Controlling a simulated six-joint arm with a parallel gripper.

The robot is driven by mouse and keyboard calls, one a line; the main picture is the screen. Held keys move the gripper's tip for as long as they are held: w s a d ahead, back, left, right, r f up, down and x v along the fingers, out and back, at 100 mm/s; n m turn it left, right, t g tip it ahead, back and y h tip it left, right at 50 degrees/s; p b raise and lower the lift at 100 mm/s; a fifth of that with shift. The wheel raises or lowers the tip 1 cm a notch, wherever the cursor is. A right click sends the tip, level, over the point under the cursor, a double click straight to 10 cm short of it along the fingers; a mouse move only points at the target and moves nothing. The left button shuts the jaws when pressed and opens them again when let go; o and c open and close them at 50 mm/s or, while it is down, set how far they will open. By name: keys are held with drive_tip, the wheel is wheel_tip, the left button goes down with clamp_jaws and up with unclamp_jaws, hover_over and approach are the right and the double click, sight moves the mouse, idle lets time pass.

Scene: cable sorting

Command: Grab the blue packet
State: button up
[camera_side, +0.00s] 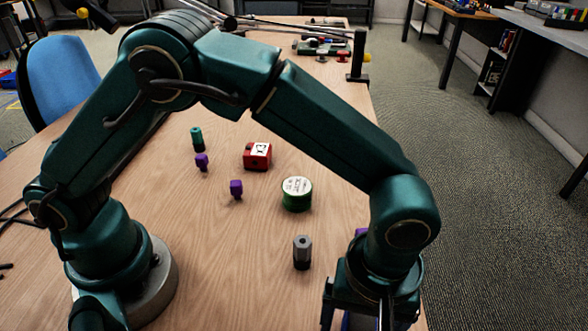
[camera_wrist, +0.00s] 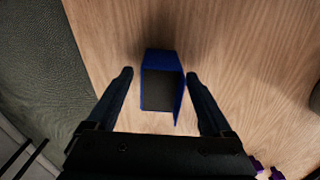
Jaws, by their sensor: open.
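The blue packet (camera_wrist: 163,61) stands on the wooden table in the wrist view, with blue sides and a dark face. My gripper (camera_wrist: 159,75) is open, with one finger on each side of the packet and a visible gap to each. In the side view my gripper (camera_side: 356,318) points down at the lower right, near the table's right edge. A small bit of blue (camera_side: 346,322) shows between its fingers there; the rest is hidden or out of frame.
On the table (camera_side: 200,260) stand a grey hexagonal piece (camera_side: 302,253), a green round tin (camera_side: 297,194), a red box (camera_side: 257,156), purple pieces (camera_side: 236,189) (camera_side: 202,162) and a teal cylinder (camera_side: 197,139). Another purple thing (camera_side: 360,232) is partly hidden behind my arm.

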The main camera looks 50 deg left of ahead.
clamp_jaws()
idle(0.3)
